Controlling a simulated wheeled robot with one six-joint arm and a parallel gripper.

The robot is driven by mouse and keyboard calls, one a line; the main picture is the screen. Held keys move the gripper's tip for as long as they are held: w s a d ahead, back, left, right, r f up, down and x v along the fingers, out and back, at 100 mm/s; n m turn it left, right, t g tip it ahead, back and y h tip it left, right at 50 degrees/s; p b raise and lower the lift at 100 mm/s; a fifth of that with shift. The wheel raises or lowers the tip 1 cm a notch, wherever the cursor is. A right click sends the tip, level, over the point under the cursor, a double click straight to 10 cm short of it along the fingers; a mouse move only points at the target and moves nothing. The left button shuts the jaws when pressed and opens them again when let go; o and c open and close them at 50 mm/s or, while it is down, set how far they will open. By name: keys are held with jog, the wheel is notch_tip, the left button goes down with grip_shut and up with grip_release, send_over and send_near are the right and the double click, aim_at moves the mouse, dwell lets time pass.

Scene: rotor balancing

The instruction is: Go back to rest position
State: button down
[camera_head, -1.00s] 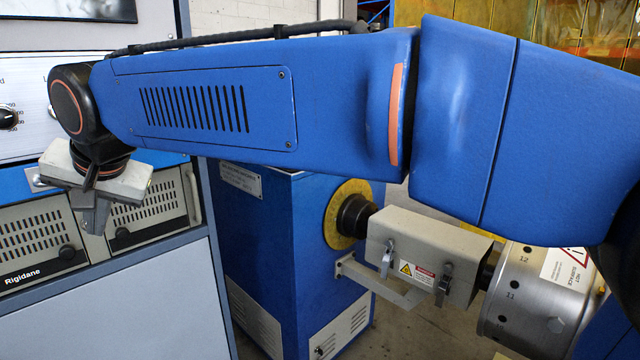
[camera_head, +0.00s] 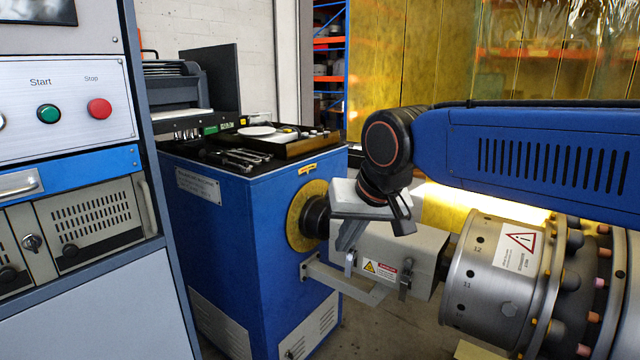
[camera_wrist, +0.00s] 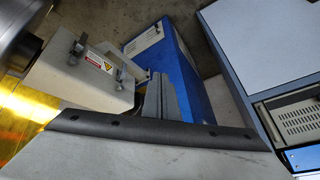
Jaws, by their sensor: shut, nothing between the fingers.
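My gripper (camera_head: 350,236) hangs from the dark wrist at the end of my blue arm, in the middle of the head view. Its fingers are together, with nothing between them. It appears in front of the beige guard box (camera_head: 392,258) and the shaft of the balancing machine; the gap in depth is hard to judge. In the wrist view the gripper's grey fingers (camera_wrist: 160,98) point toward the blue machine cabinet (camera_wrist: 165,55) and the floor.
The blue cabinet (camera_head: 235,240) carries a tool tray (camera_head: 285,148). A control panel with a green start button (camera_head: 48,113) and a red stop button (camera_head: 99,108) stands left. The metal rotor (camera_head: 490,280) is right, below my arm. Floor shows between them.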

jog(key=s+d+f+h, duration=0.1)
jog(key=s+d+f, duration=0.4)
jog(key=d, duration=0.3)
jog(key=s+d+f+m+h, duration=0.1)
jog(key=s+d+f, duration=0.5)
jog(key=d, duration=0.2)
jog(key=s+d+f+m+h, duration=0.1)
jog(key=s+d+f, duration=0.4)
jog(key=d, duration=0.3)
jog(key=shift+s+f, duration=0.2)
jog(key=shift+s, duration=0.15)
